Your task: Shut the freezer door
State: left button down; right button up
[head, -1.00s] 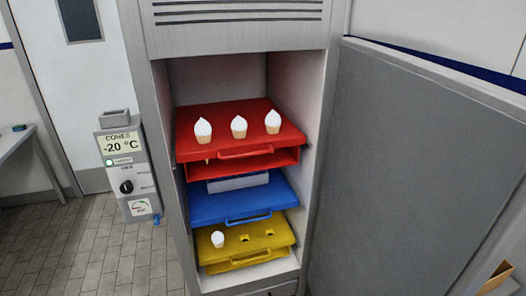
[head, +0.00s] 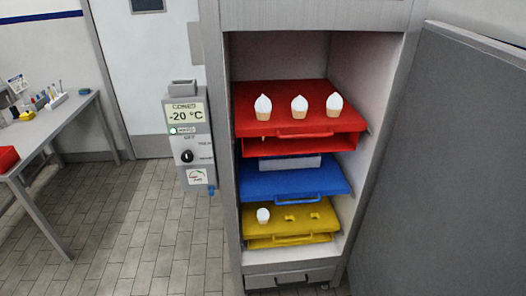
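The freezer door (head: 440,165) is a large grey panel on the right, standing wide open. The freezer (head: 229,150) is a tall grey cabinet with its inside exposed. Inside are a red tray (head: 345,97) with three white-topped cones (head: 299,106), a blue tray (head: 290,182) below it, and a yellow tray (head: 300,229) with one cone (head: 263,216) at the bottom. The door's handle is not visible. Neither of my grippers is in view.
A control box (head: 187,140) reading -20 °C is on the freezer's left side. A table (head: 45,130) with small items stands at the far left. The tiled floor (head: 140,225) between table and freezer is clear.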

aim_at(445, 215)
jog(key=k+j, duration=0.2)
jog(key=k, duration=0.15)
jog(key=k+j+u, duration=0.1)
jog(key=k+l, duration=0.1)
jog(key=k, duration=0.25)
jog(key=k+l, duration=0.1)
jog(key=k, duration=0.25)
jog(key=u, duration=0.05)
